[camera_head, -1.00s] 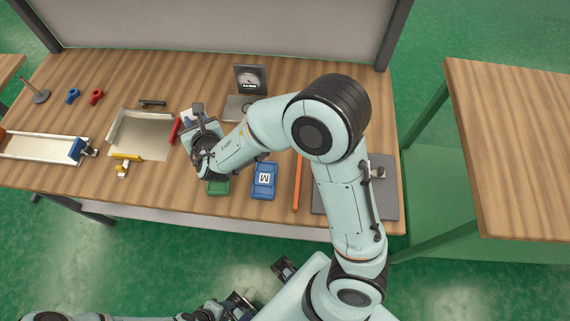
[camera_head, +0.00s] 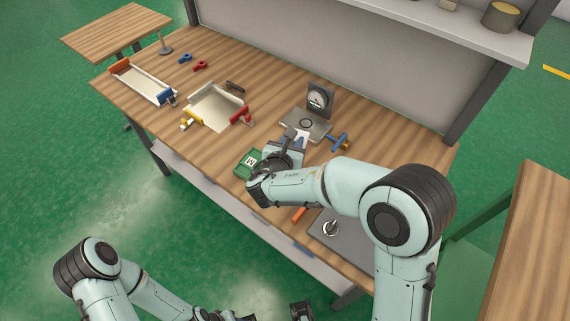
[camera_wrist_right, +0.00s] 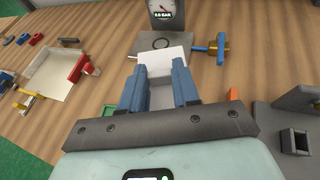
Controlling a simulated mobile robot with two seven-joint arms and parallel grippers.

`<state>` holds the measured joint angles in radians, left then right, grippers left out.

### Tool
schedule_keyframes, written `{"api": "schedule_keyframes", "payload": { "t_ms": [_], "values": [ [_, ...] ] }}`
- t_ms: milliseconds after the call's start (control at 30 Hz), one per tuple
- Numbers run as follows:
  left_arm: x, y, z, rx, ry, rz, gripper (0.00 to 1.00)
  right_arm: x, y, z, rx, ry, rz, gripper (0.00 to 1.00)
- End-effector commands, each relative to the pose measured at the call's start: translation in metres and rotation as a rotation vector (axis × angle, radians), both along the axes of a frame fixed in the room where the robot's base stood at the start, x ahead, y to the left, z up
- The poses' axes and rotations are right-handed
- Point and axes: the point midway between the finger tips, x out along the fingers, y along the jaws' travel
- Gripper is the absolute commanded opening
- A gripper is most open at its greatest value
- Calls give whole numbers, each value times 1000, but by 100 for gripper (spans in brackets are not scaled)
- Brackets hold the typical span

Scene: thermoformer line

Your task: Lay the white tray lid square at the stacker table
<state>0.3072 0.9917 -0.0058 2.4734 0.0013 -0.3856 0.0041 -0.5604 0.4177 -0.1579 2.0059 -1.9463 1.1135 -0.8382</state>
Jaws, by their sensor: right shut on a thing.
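My right gripper (camera_head: 295,145) is shut on a thin white piece (camera_head: 301,134), which looks like the tray lid. In the right wrist view the white piece (camera_wrist_right: 165,57) sticks out beyond the fingers (camera_wrist_right: 159,85). It is held just in front of the grey plate with a dark ring (camera_wrist_right: 153,43); whether it touches the plate cannot be told. My left gripper (camera_head: 236,316) is at the bottom edge of the head view, partly cut off, and its jaws cannot be read. I cannot tell which surface is the stacker table.
Left are a cream square fixture (camera_head: 212,108) with red and yellow clamps and a long tray (camera_head: 142,84). A green box (camera_head: 248,162) lies beside my right gripper.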

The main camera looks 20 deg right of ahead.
Motion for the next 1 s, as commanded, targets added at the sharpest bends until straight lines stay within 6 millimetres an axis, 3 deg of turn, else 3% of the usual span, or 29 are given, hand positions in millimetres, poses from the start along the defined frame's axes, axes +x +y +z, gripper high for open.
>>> {"api": "schedule_keyframes", "payload": {
  "t_ms": [200, 400, 1000],
  "values": [
    [-3, 0, -9, 0, 3, 0, 43, -28, 31, -3, 0, 1, -229, 2],
    [-4, 0, -11, 0, 3, 0, 43, -47, 44, -4, 1, 0, -330, 2],
    [-2, 0, -6, 0, 2, 0, 43, -51, 46, -5, 3, 6, -337, 2]
  ]
}}
